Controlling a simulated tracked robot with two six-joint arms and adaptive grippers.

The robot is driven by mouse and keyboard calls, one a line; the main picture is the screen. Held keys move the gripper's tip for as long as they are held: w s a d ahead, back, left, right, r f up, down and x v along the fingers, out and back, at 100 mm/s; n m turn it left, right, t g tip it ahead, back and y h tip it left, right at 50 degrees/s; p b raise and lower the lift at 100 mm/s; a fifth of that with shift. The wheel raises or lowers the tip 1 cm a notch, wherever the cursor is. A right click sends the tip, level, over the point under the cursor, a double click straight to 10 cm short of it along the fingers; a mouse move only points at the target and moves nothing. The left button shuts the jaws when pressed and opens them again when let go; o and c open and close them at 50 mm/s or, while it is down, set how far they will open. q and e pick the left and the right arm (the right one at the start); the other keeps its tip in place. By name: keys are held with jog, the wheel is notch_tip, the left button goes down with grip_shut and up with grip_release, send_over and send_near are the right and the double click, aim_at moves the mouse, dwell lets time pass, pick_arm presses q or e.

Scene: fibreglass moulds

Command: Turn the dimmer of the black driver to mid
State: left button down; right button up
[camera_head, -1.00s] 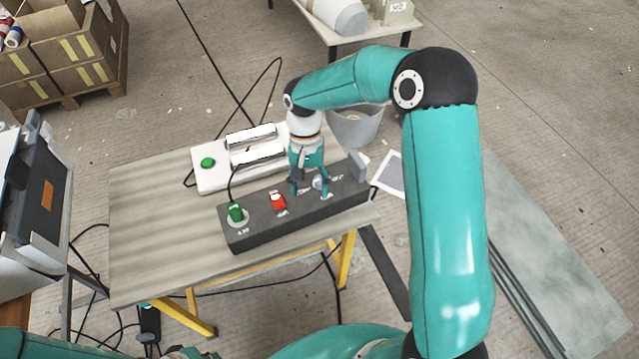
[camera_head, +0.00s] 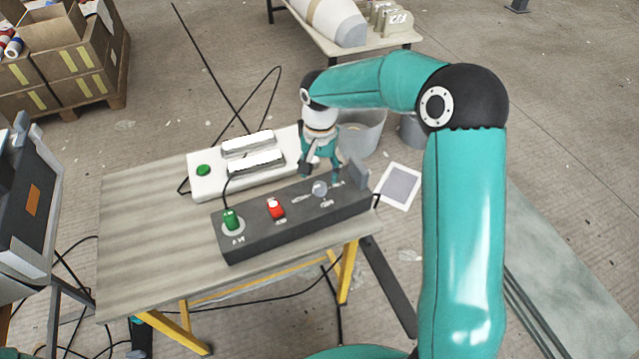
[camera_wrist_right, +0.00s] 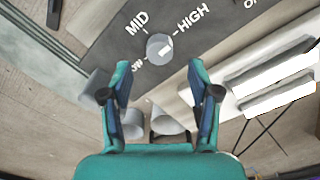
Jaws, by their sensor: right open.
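The black driver (camera_head: 280,234) is a long dark box on the table. It carries a green knob (camera_head: 231,219), a red switch (camera_head: 276,207) and a grey round dimmer knob (camera_head: 320,188). In the right wrist view the dimmer knob (camera_wrist_right: 159,47) sits among the labels LOW, MID and HIGH. Its white mark appears to point towards HIGH. My right gripper (camera_head: 320,175) is open and empty, above and behind the dimmer, apart from it. In the wrist view its fingertips (camera_wrist_right: 160,65) are spread either side, just short of the knob.
A white unit (camera_head: 203,187) with two bright tubes and a green button lies behind the driver on the wooden table (camera_head: 150,235). Black cables run behind and below. A grey bucket (camera_head: 362,138) stands on the floor beyond. The table's left part is clear.

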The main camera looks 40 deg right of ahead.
aim_at(320, 185)
notch_tip(320, 185, down, 5)
dwell(0.3)
jog(key=c, duration=1.2)
jog(key=shift+o, duration=0.2)
